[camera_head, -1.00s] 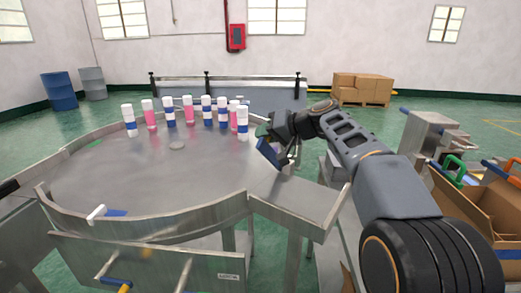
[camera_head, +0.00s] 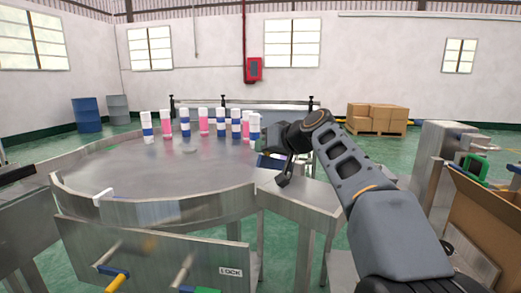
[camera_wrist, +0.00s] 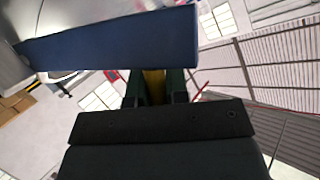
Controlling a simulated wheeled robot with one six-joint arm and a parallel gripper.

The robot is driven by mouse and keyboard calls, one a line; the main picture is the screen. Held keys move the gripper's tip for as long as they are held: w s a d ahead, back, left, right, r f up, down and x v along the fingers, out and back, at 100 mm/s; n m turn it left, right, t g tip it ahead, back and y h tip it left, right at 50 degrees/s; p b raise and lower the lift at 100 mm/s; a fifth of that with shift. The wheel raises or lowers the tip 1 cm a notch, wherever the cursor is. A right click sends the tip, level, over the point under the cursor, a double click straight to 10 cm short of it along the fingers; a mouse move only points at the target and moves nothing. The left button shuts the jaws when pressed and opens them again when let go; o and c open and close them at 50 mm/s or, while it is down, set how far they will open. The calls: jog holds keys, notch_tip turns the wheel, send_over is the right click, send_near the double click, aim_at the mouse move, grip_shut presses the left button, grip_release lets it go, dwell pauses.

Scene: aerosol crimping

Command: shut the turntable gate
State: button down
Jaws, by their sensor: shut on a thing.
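The round steel turntable (camera_head: 125,172) fills the left middle of the head view, with a raised metal rim along its near side. In the wrist view a broad blue bar (camera_wrist: 110,42) lies across the top, just beyond my fingers (camera_wrist: 155,88). The fingers are shut on a narrow yellow piece (camera_wrist: 154,86) at this bar, which looks like the gate's handle. The gate's full outline is hidden, so I cannot tell its angle.
Several white-capped cans (camera_head: 221,122) stand along the turntable's far right side. A steel ledge (camera_head: 302,192) adjoins it at the right. An open cardboard box (camera_head: 485,225) stands at the right.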

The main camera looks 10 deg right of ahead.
jog(key=c, duration=1.1)
grip_release()
jog(key=p+v, duration=0.1)
jog(key=v, duration=1.2)
jog(key=shift+s+d+r, duration=0.15)
jog(key=shift+s+d, duration=0.05)
jog(key=shift+s, duration=0.1)
jog(key=shift+p, duration=0.3)
